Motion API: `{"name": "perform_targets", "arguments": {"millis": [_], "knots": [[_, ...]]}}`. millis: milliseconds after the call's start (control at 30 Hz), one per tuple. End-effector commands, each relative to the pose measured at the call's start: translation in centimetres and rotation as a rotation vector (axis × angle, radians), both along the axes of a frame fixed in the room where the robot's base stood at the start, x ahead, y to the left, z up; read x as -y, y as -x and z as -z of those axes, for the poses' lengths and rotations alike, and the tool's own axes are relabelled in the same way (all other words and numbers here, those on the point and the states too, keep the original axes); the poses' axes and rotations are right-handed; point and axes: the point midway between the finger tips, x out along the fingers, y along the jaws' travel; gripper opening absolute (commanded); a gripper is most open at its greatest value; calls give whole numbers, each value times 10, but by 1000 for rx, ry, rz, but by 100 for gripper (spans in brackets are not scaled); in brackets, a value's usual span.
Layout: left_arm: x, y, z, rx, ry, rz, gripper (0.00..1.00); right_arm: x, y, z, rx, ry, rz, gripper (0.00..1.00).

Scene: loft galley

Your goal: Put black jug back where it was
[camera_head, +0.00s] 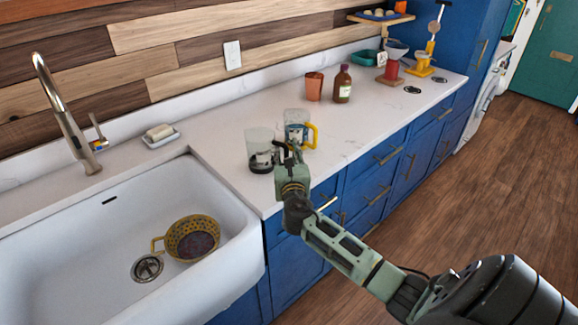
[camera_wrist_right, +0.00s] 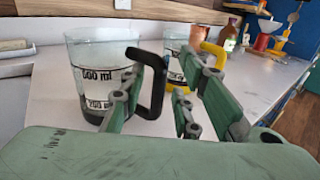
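The black jug (camera_head: 260,148) is a clear measuring jug with a black base and black handle. It stands upright on the white counter, near the sink's right edge. In the right wrist view the jug (camera_wrist_right: 95,75) shows "500 ml" and "200 ml" marks. My right gripper (camera_head: 291,160) is at the handle side of the jug. In the wrist view its fingers (camera_wrist_right: 163,90) are apart, with the black handle (camera_wrist_right: 158,85) between them. Whether a finger touches the handle cannot be told. My left gripper is not in view.
A clear jug with a yellow handle (camera_head: 296,128) stands close behind, to the right. A copper cup (camera_head: 313,86) and brown bottle (camera_head: 342,84) stand farther back. The sink (camera_head: 60,225) at left holds a yellow colander (camera_head: 190,238). The counter's front middle is clear.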

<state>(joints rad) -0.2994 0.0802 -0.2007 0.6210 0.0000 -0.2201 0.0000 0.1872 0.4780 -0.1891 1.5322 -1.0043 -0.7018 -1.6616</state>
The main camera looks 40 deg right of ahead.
Motion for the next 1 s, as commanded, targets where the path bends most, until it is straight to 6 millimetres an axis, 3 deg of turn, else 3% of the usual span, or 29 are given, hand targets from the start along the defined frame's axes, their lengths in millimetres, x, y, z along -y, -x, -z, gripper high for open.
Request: {"name": "perform_targets", "arguments": {"millis": [500,700,1000], "knots": [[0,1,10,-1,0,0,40,-51,82,3,-3,-2,-2,30],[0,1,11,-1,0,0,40,-58,95,1,-1,-1,0,30],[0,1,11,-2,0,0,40,-59,96,1,-1,-1,0,30]]}}
